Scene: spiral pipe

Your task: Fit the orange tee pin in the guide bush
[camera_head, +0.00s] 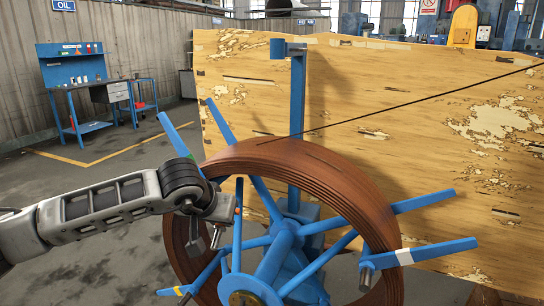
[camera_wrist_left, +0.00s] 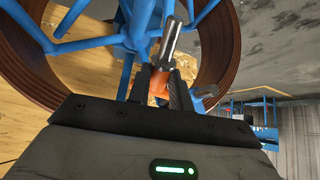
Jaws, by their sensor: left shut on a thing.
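My left gripper (camera_head: 222,213) reaches in from the left, over the left side of the brown coil on the blue spoked reel. It is shut on the orange tee pin; in the left wrist view its orange part (camera_wrist_left: 158,86) sits between the two dark fingers (camera_wrist_left: 158,95). A grey metal shaft (camera_wrist_left: 172,40) shows just past the fingertips, near the blue spokes. I cannot tell whether it touches anything. I cannot clearly pick out the guide bush at the gripper. A grey metal cylinder (camera_head: 366,278) is at the white-banded spoke on the right. My right gripper is not in view.
The blue reel hub (camera_head: 276,258) and its spokes crowd the space around the gripper. The brown coil (camera_head: 345,178) arches over it. A large yellow worn panel (camera_head: 400,110) stands behind. A blue workbench (camera_head: 72,95) stands far left, with clear floor in front.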

